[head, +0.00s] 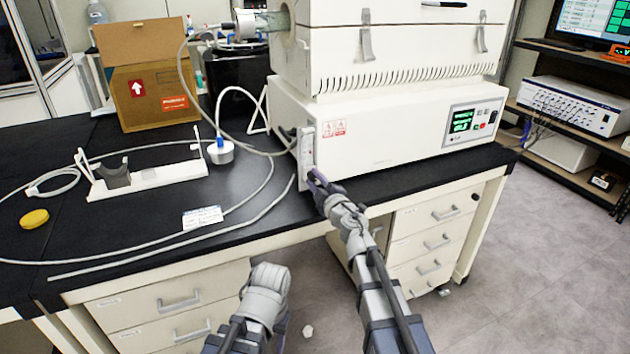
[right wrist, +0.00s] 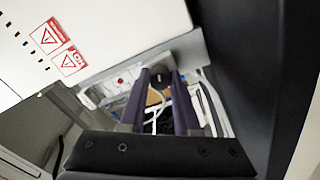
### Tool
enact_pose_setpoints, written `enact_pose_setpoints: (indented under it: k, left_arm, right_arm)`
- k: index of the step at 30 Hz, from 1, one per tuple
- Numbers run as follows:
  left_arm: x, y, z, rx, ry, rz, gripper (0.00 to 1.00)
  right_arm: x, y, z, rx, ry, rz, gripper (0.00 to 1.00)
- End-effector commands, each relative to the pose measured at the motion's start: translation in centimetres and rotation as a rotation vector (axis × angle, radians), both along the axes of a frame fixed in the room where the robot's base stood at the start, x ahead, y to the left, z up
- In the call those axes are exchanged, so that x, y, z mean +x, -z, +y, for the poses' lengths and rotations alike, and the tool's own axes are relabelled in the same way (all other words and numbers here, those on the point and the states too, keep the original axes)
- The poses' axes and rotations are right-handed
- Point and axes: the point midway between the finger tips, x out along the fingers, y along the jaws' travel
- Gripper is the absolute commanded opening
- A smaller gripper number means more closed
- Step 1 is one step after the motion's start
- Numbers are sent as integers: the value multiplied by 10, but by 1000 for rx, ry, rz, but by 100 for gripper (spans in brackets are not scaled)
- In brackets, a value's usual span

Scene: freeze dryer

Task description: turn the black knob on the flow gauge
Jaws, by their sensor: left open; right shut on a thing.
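The flow gauge (head: 306,155) is a narrow pale panel at the left front corner of the white furnace. My right gripper (head: 316,180) reaches up to its lower end, and the knob is hidden in the head view. In the right wrist view, the black knob (right wrist: 158,80) sits between the tips of my two purple fingers (right wrist: 159,88), and the right gripper is shut on it. My left gripper (head: 282,322) hangs low in front of the bench, empty, its fingertips mostly hidden behind the wrist.
The furnace (head: 400,130) stands on the black bench (head: 120,225) just behind the gauge. Tubes and a cable (head: 190,238) cross the bench top. A white stand (head: 150,178), a yellow disc (head: 34,219) and a cardboard box (head: 150,90) lie further left. The floor at right is clear.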

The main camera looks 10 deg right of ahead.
Motion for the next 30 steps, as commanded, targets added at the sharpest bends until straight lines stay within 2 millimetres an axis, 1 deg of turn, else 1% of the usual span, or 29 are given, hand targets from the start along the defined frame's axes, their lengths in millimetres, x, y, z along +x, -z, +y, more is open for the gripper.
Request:
enact_pose_setpoints:
  k: [2, 3, 11, 19, 22, 26, 30]
  left_arm:
    - [0, 0, 0, 0, 0, 0, 52]
    - [0, 0, 0, 0, 0, 0, 52]
    - [0, 0, 0, 0, 0, 0, 52]
    - [0, 0, 0, 0, 0, 0, 52]
    - [0, 0, 0, 0, 0, 0, 52]
    - [0, 0, 0, 0, 0, 0, 52]
    - [0, 0, 0, 0, 0, 0, 52]
  right_arm:
    - [-1, 0, 0, -2, 1, 0, 0]
    - [-1, 0, 0, -2, 1, 0, 32]
    - [0, 0, 0, -2, 0, -1, 61]
    - [-1, 0, 0, -2, 0, -1, 61]
    - [-5, 0, -1, -2, 0, -1, 61]
    - [-17, 0, -5, -2, 1, 0, 61]
    - [-38, 0, -12, -2, 1, 0, 61]
